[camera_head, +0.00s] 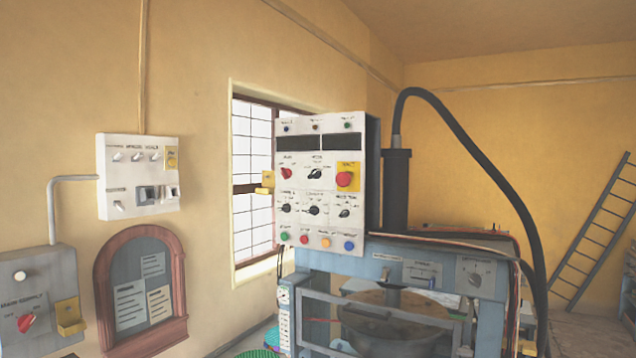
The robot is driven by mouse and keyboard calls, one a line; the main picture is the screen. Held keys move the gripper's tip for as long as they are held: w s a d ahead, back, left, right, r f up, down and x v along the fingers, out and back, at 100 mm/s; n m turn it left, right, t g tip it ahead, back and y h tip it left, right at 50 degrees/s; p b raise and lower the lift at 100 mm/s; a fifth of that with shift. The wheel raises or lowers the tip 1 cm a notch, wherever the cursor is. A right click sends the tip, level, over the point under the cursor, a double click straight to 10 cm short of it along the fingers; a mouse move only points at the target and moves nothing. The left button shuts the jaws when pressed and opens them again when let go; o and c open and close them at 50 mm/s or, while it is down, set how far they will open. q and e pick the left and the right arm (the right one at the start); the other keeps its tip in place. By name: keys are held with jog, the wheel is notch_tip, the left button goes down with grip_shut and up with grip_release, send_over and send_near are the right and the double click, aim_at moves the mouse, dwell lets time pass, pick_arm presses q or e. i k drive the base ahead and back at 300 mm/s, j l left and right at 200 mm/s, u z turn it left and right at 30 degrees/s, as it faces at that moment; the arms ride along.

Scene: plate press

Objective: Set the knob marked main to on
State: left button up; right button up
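A white control panel (320,205) stands upright in the middle of the view, on top of the blue-grey press frame (460,262). A red rotary knob (286,173) sits at its upper left under a small label that is hard to read. A grey box (45,270) on the wall at the far left carries a label that looks like "main supply". Another red rotary knob (25,322) is on its front, its pointer tilted up to the right. Its position labels are too small to read surely. Neither of my grippers is in view.
The panel also has several black knobs (314,211), a red push button (344,179) on yellow and coloured buttons below. A white switch box (139,176) and a framed notice board (143,290) hang on the left wall. A ladder (594,238) leans at the right.

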aim_at(286, 172)
jog(key=i+l+u, duration=0.2)
jog(key=i+l, duration=0.15)
jog(key=i, duration=0.2)
jog(key=i+l+u, duration=0.2)
jog(key=i+l, duration=0.25)
jog(key=i, duration=0.1)
